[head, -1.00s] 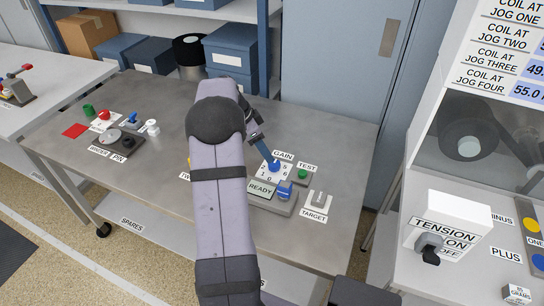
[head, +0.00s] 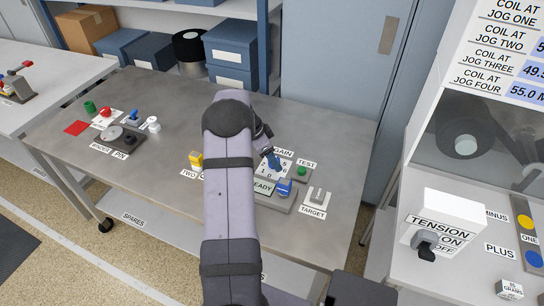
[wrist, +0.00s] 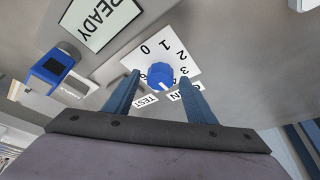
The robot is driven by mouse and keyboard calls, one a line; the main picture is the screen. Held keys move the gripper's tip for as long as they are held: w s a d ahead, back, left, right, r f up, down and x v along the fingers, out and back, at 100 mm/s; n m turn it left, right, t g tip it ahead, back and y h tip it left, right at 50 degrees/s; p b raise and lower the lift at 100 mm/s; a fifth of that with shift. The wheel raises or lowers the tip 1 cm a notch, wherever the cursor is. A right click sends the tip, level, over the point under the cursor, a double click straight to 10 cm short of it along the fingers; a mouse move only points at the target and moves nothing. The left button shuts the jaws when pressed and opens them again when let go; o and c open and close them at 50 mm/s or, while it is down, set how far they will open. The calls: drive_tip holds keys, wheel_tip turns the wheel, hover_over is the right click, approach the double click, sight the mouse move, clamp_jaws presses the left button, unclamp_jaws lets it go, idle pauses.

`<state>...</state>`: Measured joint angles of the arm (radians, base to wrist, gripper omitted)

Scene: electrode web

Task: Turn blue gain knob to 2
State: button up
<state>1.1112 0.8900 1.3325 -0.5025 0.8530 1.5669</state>
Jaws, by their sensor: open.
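The blue gain knob (wrist: 162,76) stands on a white dial plate (wrist: 186,38) with printed numbers; 0, 1, 2 and 3 are readable in the wrist view. I cannot tell which number the knob points to. My gripper (wrist: 160,80) is open, with one blue finger on each side of the knob in the picture. I cannot tell whether the fingertips reach down around it or touch it. The GAIN label is partly covered by my arm.
Beside the dial are a READY panel (head: 262,188), a blue-topped switch (head: 284,187) and a green TEST button (head: 301,171). A grey TARGET piece (head: 318,195) stands to the right. A yellow piece (head: 196,159) is left of my arm.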

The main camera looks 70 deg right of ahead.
drive_tip(key=shift+c, duration=0.5)
drive_tip(key=c, duration=0.9)
drive_tip(key=shift+c, duration=0.2)
